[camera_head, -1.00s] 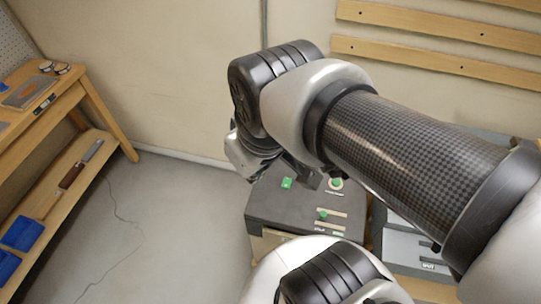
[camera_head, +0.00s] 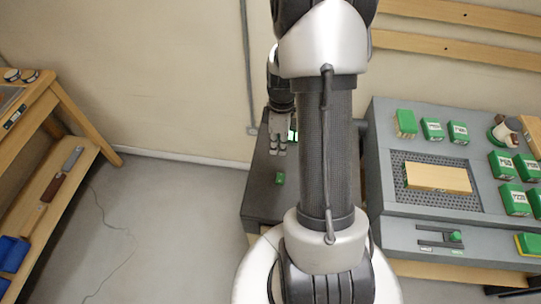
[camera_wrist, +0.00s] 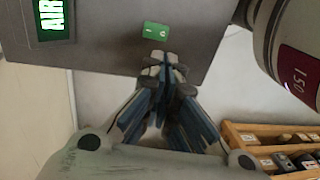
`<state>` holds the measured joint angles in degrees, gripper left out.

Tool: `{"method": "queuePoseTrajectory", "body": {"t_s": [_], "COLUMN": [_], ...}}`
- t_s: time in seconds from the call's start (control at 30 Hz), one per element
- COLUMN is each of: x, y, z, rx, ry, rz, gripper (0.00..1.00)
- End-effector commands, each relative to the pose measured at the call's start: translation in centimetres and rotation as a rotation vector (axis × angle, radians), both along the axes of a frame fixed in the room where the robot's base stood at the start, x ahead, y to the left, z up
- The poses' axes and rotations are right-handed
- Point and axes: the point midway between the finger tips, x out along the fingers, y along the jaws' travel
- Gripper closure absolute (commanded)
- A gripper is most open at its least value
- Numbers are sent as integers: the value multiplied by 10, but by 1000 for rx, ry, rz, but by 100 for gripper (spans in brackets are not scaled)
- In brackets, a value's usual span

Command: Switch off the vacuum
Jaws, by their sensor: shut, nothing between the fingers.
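A dark grey unit (camera_head: 262,208) stands left of my arm in the head view. On its top is a green rocker switch (camera_head: 280,178). In the wrist view the switch (camera_wrist: 156,29) shows the marks I and O, and a lit green display (camera_wrist: 53,20) reads AIR. My gripper (camera_head: 279,150) is shut and empty, over the unit's far part, behind the switch in the head view. In the wrist view my closed fingertips (camera_wrist: 165,60) appear just below the switch; I cannot tell whether they touch it. My arm hides the unit's right part.
To the right is a grey bench (camera_head: 385,210) with a perforated plate, a wooden block (camera_head: 438,178), several green blocks (camera_head: 405,123) and a green-knobbed slider (camera_head: 455,236). A wooden workbench (camera_head: 75,120) stands at left.

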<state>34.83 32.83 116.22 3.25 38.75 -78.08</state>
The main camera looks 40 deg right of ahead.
Motion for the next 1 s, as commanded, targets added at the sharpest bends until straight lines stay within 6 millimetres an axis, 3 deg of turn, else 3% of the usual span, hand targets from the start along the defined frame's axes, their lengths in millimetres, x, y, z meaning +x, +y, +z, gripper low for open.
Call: {"method": "queuePoseTrajectory", "body": {"t_s": [0.6,0.8,1.0], "x": [-11,-12,-12], "y": [13,15,15], "z": [-114,-132,-135], "rx": [1,0,-1], "ry": [2,0,-1], "rz": [-2,-1,-1], "gripper": [100,100,100]}}
